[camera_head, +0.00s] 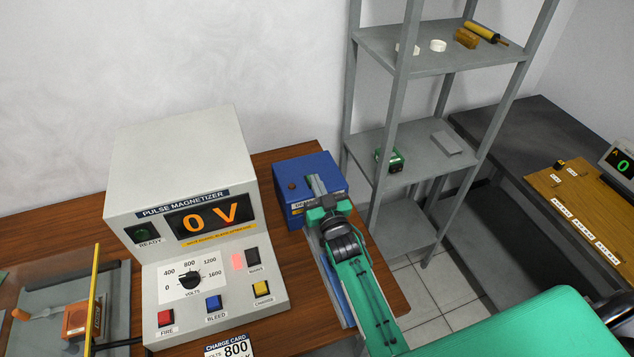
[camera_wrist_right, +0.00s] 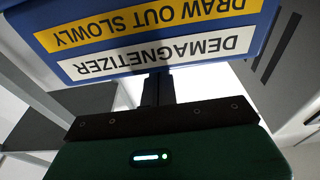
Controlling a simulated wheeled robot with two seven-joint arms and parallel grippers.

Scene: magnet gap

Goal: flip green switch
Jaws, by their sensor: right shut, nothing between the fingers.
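I cannot make out a green switch in either view. The blue demagnetizer box (camera_head: 289,172) stands on the wooden bench, with a dark reddish round part on its top. Its yellow and white labels show upside down in the right wrist view, where the box (camera_wrist_right: 50,40) fills the top. My right gripper (camera_head: 316,183) is shut and empty, with its fingers at the labelled side of the box; contact cannot be told. The fingers (camera_wrist_right: 157,88) also show in the wrist view. My gripper and arm hide part of the box. My left gripper is not in view.
The pulse magnetizer (camera_head: 180,160) stands left of the box, reading 0 V, with a dark green READY lamp (camera_head: 142,235), a dial, several coloured buttons and a lit red part. A grey shelf rack (camera_head: 440,60) stands behind right. A fixture with a clear guard is at far left.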

